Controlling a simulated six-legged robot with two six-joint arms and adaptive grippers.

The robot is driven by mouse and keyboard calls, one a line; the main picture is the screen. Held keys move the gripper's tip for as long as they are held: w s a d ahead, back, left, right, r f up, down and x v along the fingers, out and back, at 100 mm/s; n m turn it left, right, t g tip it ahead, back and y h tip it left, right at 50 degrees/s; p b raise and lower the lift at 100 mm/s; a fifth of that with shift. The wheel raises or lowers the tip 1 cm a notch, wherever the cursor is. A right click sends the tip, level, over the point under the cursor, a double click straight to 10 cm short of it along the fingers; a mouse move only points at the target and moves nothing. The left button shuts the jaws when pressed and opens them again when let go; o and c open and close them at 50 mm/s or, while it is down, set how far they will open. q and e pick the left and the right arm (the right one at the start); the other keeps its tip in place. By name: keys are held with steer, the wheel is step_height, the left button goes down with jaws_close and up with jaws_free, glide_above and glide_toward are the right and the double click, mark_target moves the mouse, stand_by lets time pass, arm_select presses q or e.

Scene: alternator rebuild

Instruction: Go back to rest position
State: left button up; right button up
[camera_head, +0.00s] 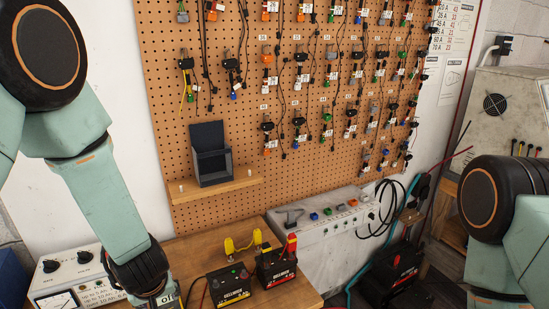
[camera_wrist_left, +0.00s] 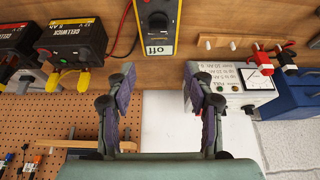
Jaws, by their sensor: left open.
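My left arm comes down from the left in the head view, over the left part of the wooden bench (camera_head: 190,246). Its gripper fingers are not clearly visible there. In the left wrist view my left gripper (camera_wrist_left: 163,100) is open. Its two dark, purplish fingers are wide apart with nothing between them.
A meter box (camera_head: 75,272) stands left of my left wrist. A pegboard (camera_head: 220,105) with hanging leads and a small holder (camera_head: 211,155) rises behind. A grey test unit (camera_head: 330,240) stands right.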

arm_select(q)
steer(key=s+d+f+m+g+h+b, duration=0.1)
steer(key=s+d+f+m+b, duration=0.1)
steer(key=s+f+b, duration=0.6)
steer(key=s+d+f+m+g+h+b, duration=0.1)
steer(key=s+d+f+m+b, duration=0.1)
steer(key=s+f+b, duration=0.7)
steer(key=s+d+f+m+g+b, duration=0.2)
steer(key=s+f+b, duration=0.6)
steer(key=f, duration=1.3)
steer(key=s, duration=0.3)
steer(key=shift+h, duration=0.4)
steer(key=shift+r, duration=0.1)
steer(key=shift+c, duration=0.2)
